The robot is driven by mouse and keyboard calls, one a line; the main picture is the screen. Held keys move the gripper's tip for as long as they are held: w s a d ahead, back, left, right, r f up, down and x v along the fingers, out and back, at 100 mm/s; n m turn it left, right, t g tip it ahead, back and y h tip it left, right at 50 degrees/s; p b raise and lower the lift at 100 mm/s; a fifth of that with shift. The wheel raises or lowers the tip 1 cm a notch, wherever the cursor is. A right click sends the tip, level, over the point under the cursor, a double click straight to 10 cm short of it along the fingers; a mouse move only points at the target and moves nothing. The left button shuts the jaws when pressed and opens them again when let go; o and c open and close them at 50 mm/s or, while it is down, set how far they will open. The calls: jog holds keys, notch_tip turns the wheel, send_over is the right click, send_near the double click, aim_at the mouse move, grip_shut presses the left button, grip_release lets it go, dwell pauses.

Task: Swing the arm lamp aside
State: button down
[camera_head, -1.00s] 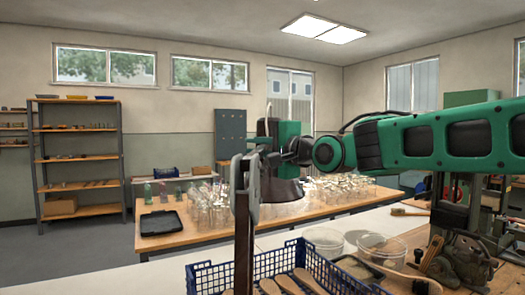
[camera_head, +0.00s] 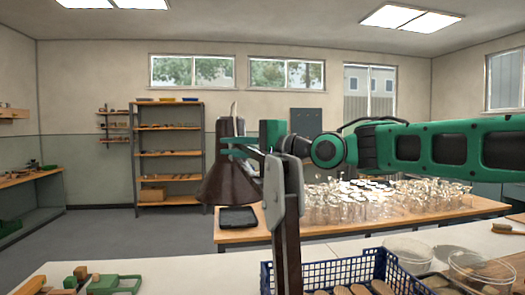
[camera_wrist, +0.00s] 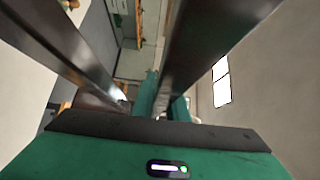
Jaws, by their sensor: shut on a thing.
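The arm lamp has a dark brown cone shade (camera_head: 228,170), a grey joint plate (camera_head: 274,190) and a brown upright post (camera_head: 287,235). The shade hangs left of the post, wide end down, in front of the far shelves and table. My gripper (camera_head: 240,147) is at the upper part of the lamp head and shut on it; the exact contact is partly hidden behind the joint plate. My green arm reaches in from the right. In the wrist view, two dark shiny bars flank a blurred green shape, and the held part is hard to make out.
A blue crate (camera_head: 330,268) with wooden brush blanks stands at the front, by clear tubs (camera_head: 408,250). Many glass jars (camera_head: 350,205) and a black tray (camera_head: 238,217) are on the far table. Green and wooden pieces (camera_head: 112,284) lie front left. The white worktop between is clear.

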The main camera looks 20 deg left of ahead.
jog(key=shift+s+a+f+n+g, duration=0.15)
jog(key=shift+s+a+g, duration=0.1)
jog(key=shift+s+a, duration=0.15)
jog(key=shift+s+a+f+n+g, duration=0.15)
jog(key=shift+s+a+g, duration=0.15)
jog(key=shift+a, duration=0.15)
jog(key=c, duration=1.7)
grip_release()
jog(key=shift+r, duration=0.1)
jog(key=shift+c, duration=0.2)
jog(key=shift+d+r, duration=0.1)
jog(key=v, duration=1)
jog(key=shift+d, duration=0.3)
